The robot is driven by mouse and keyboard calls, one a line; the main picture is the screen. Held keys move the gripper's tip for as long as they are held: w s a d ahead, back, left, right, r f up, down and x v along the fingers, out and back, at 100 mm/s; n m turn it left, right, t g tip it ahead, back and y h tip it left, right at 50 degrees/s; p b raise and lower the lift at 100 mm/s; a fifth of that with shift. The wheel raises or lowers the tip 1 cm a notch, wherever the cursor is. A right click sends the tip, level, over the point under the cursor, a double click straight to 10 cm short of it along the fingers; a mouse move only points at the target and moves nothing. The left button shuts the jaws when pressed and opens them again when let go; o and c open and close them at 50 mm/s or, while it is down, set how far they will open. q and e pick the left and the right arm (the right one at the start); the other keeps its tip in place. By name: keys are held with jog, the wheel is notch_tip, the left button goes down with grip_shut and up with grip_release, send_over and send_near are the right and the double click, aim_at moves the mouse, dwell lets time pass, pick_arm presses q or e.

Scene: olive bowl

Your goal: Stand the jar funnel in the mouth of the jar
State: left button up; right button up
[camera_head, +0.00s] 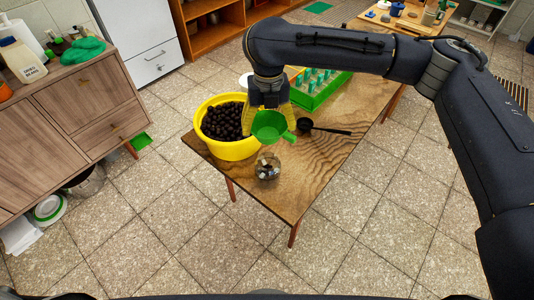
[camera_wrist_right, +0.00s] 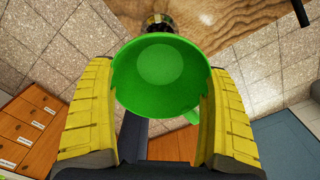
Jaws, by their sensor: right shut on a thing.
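The green jar funnel (camera_head: 268,126) is held between the yellow fingers of my right gripper (camera_head: 268,112), above the table. In the right wrist view the funnel (camera_wrist_right: 160,75) fills the space between the two fingers of the right gripper (camera_wrist_right: 160,100), its wide opening facing the camera. The glass jar (camera_head: 267,167) stands on the table near its front edge, below and a little apart from the funnel in the head view. In the wrist view only part of the jar (camera_wrist_right: 158,24) shows beyond the funnel's rim. My left gripper is not in view.
A yellow bowl (camera_head: 228,151) full of dark olives stands just left of the funnel. A black ladle (camera_head: 325,128) lies to the right on the wooden table (camera_head: 310,165). A green tray (camera_head: 320,95) with several upright pieces stands behind. The table right of the jar is clear.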

notch_tip(320, 180, down, 12)
jog(key=shift+f, duration=0.2)
dwell(0.5)
jog(key=shift+f, duration=0.1)
jog(key=o, duration=0.9)
jog(key=shift+o, duration=0.2)
notch_tip(320, 180, up, 12)
jog(key=shift+r, duration=0.1)
